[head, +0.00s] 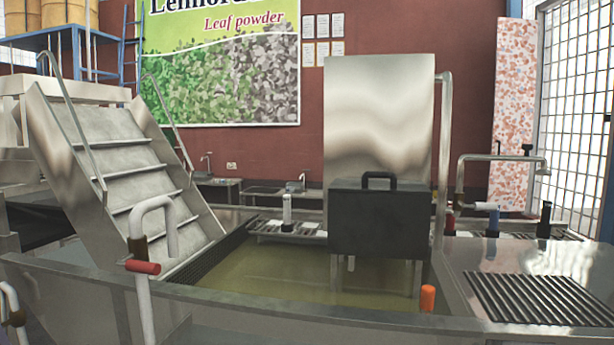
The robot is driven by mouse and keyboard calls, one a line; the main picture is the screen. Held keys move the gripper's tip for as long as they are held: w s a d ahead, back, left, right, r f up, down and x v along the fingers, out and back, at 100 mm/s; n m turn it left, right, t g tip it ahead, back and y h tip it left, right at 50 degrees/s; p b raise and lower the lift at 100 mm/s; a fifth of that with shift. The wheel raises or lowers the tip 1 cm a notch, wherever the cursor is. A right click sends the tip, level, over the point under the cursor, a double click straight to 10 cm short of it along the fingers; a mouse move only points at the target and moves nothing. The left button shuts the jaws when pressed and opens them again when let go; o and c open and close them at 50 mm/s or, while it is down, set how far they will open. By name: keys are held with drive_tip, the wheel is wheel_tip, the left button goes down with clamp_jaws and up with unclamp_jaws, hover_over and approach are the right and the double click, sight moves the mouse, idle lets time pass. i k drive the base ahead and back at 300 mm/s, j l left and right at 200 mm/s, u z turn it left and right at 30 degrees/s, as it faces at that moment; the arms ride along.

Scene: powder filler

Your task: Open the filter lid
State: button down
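A dark grey, box-like piece (378,224) with a black handle (379,176) along its top edge stands right of centre over the basin in the head view. It looks like the filter or its lid, but I cannot tell which part is the lid or whether it is open or shut. A tall, shiny metal panel (379,118) stands upright right behind it. Thin metal legs show below the dark piece. My gripper is not in view, so nothing shows it touching anything.
A basin of murky yellow-green liquid (270,277) has a metal front rim (250,318). A bent pipe with a red handle (143,267) rises at front left. Metal stairs (125,165) stand left. A ribbed grate (541,299) lies on the right counter, near taps (493,215).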

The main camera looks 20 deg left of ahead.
sight(363, 185)
drive_tip(key=u, duration=0.15)
drive_tip(key=i+j, duration=0.2)
drive_tip(key=i, duration=0.3)
drive_tip(key=i+l, duration=0.3)
drive_tip(key=i, duration=0.15)
